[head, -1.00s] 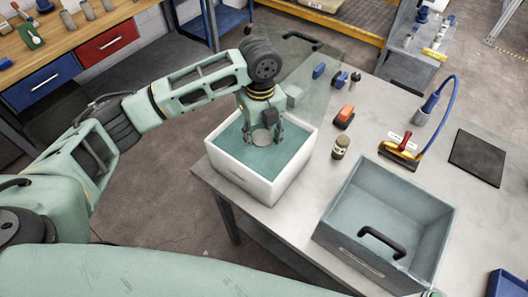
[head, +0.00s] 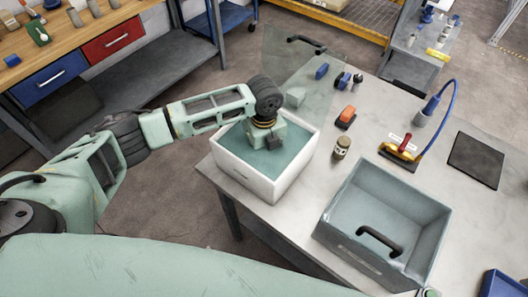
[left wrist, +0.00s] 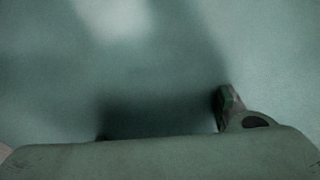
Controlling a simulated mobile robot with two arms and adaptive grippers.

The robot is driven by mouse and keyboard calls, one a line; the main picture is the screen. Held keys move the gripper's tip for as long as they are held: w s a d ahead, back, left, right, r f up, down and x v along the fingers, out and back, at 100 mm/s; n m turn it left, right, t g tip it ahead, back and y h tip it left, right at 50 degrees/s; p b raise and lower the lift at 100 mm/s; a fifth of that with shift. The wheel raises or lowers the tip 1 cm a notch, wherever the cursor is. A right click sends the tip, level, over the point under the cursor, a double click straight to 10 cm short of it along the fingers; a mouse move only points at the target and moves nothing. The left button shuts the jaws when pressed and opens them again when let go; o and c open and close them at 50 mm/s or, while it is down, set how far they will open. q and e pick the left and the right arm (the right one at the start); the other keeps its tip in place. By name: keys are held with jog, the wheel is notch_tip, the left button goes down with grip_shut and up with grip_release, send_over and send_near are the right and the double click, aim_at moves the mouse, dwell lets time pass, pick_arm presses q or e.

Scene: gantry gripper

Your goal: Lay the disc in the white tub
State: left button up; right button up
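The white tub (head: 246,178) stands at the table's left corner, with a teal inside floor that also fills the left wrist view (left wrist: 60,70). My left gripper (head: 268,143) points down inside the tub, its lower part close to the floor. In the left wrist view one dark finger (left wrist: 229,106) shows at the right of the palm; the other is almost wholly hidden. The disc cannot be made out now, and the palm blocks the space below the fingers. I cannot tell whether the fingers still grip it. My right gripper is not in view.
A grey-blue open bin (head: 385,215) with a black handle stands right of the tub. A small jar (head: 341,147), an orange-and-black block (head: 345,117) and a clear panel (head: 300,65) are close by. A dark mat (head: 476,158) lies far right.

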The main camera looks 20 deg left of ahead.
aim_at(264, 155)
pick_arm(q)
jog(key=o, duration=0.4)
jog(key=shift+o, duration=0.2)
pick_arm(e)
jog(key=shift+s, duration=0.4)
pick_arm(q)
notch_tip(264, 155, up, 12)
jog(key=b, duration=0.2)
jog(key=shift+r+b, duration=0.15)
jog(key=shift+b, duration=0.15)
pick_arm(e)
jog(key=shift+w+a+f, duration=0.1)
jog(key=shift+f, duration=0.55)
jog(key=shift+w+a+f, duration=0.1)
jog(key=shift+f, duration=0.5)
